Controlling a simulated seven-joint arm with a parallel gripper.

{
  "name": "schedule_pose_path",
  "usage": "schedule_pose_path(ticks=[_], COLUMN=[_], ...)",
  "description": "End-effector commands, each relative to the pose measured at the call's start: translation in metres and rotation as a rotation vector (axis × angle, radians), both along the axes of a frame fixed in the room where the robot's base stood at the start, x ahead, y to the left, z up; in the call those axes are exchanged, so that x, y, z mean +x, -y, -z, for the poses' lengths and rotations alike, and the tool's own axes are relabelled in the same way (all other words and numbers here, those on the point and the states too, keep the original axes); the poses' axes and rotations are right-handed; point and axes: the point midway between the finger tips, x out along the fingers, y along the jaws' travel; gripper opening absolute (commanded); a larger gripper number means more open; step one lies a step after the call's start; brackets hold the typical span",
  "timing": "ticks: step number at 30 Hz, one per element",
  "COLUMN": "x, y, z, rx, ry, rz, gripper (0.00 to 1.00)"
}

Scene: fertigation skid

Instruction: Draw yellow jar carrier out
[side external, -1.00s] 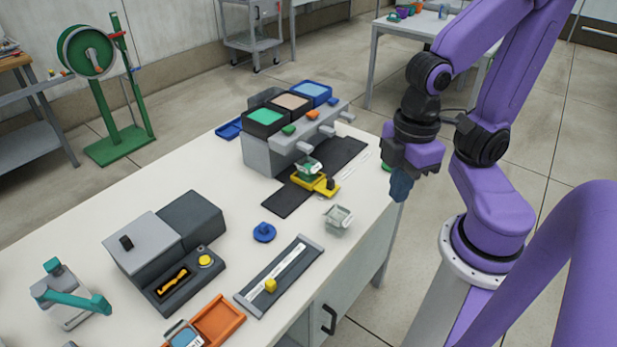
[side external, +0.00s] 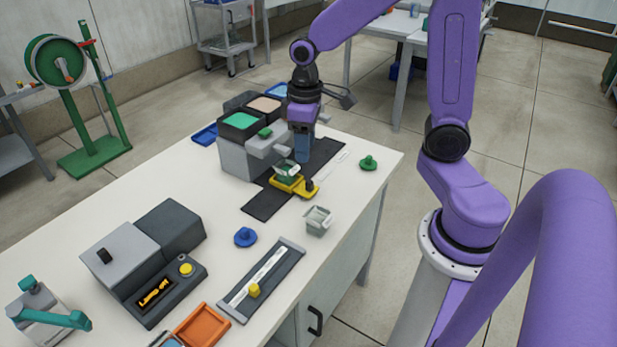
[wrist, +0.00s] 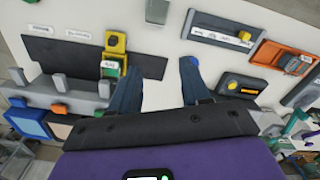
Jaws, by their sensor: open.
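The yellow jar carrier (side external: 302,194) sits on a dark strip in front of the grey dispenser block. It has a dark knob at its outer end and a clear jar with green contents (side external: 287,174) standing in it. The carrier also shows in the wrist view (wrist: 116,51), left of my fingers, with the green jar (wrist: 109,71) at its lower end. My gripper (side external: 302,157) hangs fingers down above the carrier and jar, close to the block. In the wrist view my gripper (wrist: 159,80) has its fingers apart with nothing between them.
The grey block (side external: 240,160) carries green, peach and blue hoppers, with spouts near my gripper. An empty clear jar (side external: 318,221), a blue knob (side external: 245,237) and a green knob (side external: 368,163) stand nearby. A slider rail (side external: 262,280) and orange tray (side external: 202,325) lie nearer the front.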

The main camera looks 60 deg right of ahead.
Motion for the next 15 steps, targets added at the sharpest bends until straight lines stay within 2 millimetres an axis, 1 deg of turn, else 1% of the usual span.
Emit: schedule_pose_path(ticks=[1, 3, 6, 9, 12, 15], x=[0.012, 0.027, 0.044, 0.056, 0.062, 0.066], y=[0.013, 0.032, 0.059, 0.083, 0.100, 0.110], z=[0.004, 0.009, 0.016, 0.022, 0.026, 0.028], rx=[-0.001, -0.002, -0.002, -0.002, -0.002, -0.002], ry=[-0.004, -0.006, -0.008, -0.011, -0.011, -0.011], rz=[0.056, 0.128, 0.222, 0.298, 0.349, 0.377], gripper=[0.47, 0.47, 0.47, 0.47, 0.47, 0.47])
